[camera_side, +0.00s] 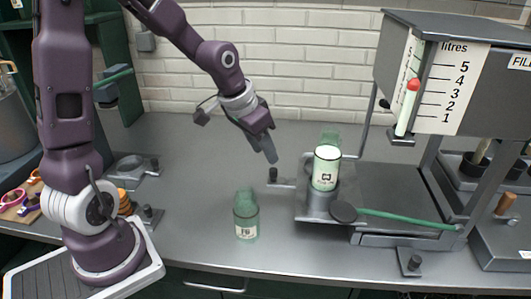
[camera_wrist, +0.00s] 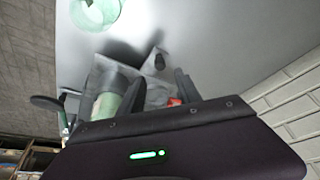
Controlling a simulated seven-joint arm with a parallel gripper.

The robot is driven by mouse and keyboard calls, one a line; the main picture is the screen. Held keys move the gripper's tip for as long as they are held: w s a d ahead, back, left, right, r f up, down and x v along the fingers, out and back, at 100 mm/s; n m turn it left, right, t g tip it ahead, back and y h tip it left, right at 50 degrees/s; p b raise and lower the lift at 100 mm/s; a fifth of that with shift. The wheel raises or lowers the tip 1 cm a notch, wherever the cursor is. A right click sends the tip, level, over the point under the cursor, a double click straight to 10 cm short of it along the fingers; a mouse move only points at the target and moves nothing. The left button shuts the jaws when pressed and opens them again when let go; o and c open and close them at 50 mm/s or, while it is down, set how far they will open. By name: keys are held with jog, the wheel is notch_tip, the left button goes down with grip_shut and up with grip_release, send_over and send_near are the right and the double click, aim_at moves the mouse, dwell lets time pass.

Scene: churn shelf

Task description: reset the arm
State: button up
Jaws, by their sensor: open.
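My gripper (camera_side: 270,152) hangs in the air above the counter, between the free-standing bottle and the filling stand, with its fingers pointing down. It is open and empty; its two dark fingers also show apart in the wrist view (camera_wrist: 160,92). A pale green glass bottle with a label (camera_side: 246,218) stands upright on the counter, below and to the left of my gripper.
A grey tank (camera_side: 470,80) with a litres scale and a red-topped float stands above the right side. Colored rings (camera_side: 30,195) lie at the far left. The counter's back middle is clear.

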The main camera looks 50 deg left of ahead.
jog(key=s+d+r, duration=0.2)
jog(key=s+r, duration=0.1)
jog(key=s, duration=0.4)
jog(key=s+d+r, duration=0.2)
jog(key=s+r, duration=0.1)
jog(key=s, duration=0.4)
jog(key=s+d+r+t, duration=0.1)
jog(key=s+d+r, duration=0.1)
jog(key=s, duration=0.5)
jog(key=shift+s+d+r, duration=0.25)
jog(key=shift+s+r, duration=0.05)
jog(key=shift+r, duration=0.6)
